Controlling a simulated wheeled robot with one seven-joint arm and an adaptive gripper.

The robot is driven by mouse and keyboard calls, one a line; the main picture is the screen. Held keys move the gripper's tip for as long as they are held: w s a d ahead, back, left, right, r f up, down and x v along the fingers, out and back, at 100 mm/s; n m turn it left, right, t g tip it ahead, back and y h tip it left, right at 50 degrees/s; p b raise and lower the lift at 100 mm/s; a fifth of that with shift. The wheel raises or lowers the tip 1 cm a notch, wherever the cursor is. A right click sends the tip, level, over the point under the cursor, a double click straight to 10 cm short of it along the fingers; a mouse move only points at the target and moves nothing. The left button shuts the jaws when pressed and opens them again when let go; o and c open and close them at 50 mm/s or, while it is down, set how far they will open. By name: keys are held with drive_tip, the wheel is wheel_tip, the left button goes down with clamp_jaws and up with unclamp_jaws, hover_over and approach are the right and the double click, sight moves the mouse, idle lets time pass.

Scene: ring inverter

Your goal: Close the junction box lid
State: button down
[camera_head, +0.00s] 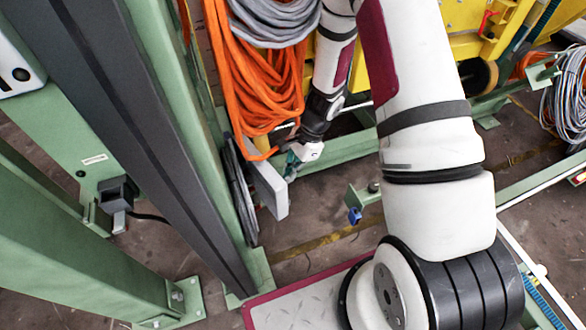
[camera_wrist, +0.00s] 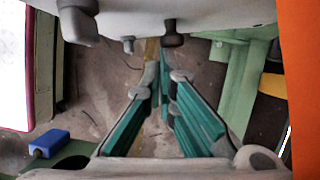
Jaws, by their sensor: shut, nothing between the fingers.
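The junction box lid (camera_head: 268,188) is a pale grey panel standing out from the side of the green post in the head view. In the wrist view a pale grey panel (camera_wrist: 220,13) with dark knobs, which looks like part of the same box, spans the top edge. My gripper (camera_head: 290,172) is right beside the lid's upper right edge in the head view. Its teal fingers (camera_wrist: 160,78) meet at the tips, shut and empty, just below the panel in the wrist view. I cannot tell whether they touch it. The box interior is hidden.
Orange cable coils (camera_head: 258,75) hang just above and left of my gripper. Green posts (camera_head: 80,235) fill the left side. A green bracket with a blue tip (camera_head: 355,215) stands to the right of the lid. Open floor (camera_head: 315,225) lies between.

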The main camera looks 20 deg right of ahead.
drive_tip(key=shift+m+t, duration=0.3)
drive_tip(key=shift+m, duration=0.5)
drive_tip(key=shift+s+a+b, duration=0.55)
drive_tip(key=shift+s+a, duration=0.2)
drive_tip(key=shift+a, duration=0.25)
drive_tip(key=shift+s+a+b, duration=0.55)
drive_tip(key=shift+s+a, duration=0.15)
drive_tip(key=shift+a, duration=0.25)
drive_tip(key=d+r+p, duration=0.4)
drive_tip(key=d+r, duration=0.3)
drive_tip(key=r, duration=0.2)
drive_tip(key=shift+s+d+p, duration=0.3)
drive_tip(key=shift+d, duration=0.1)
drive_tip(key=shift+r, duration=0.15)
